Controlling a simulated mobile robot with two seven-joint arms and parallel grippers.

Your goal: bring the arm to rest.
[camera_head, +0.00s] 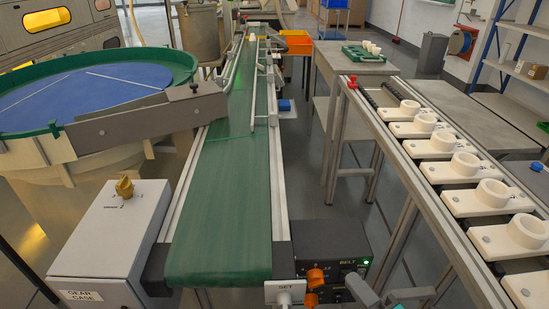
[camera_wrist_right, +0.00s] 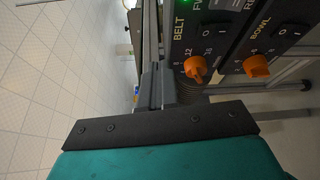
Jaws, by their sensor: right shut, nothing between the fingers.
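My right gripper (camera_head: 385,296) shows as grey parts at the bottom edge of the head view, just right of the control box. It is shut and empty. It is apart from the white bulb holders on the right. The control box (camera_head: 336,262) has a BELT label, a green light and orange knobs. My left gripper is not in view.
The green conveyor belt (camera_head: 225,215) runs away down the middle, bare at its near end. A bowl feeder (camera_head: 95,92) and a grey gear case (camera_head: 112,240) stand at left. A rack of white holders (camera_head: 485,195) lies at right. Open floor (camera_head: 345,215) shows between belt and rack.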

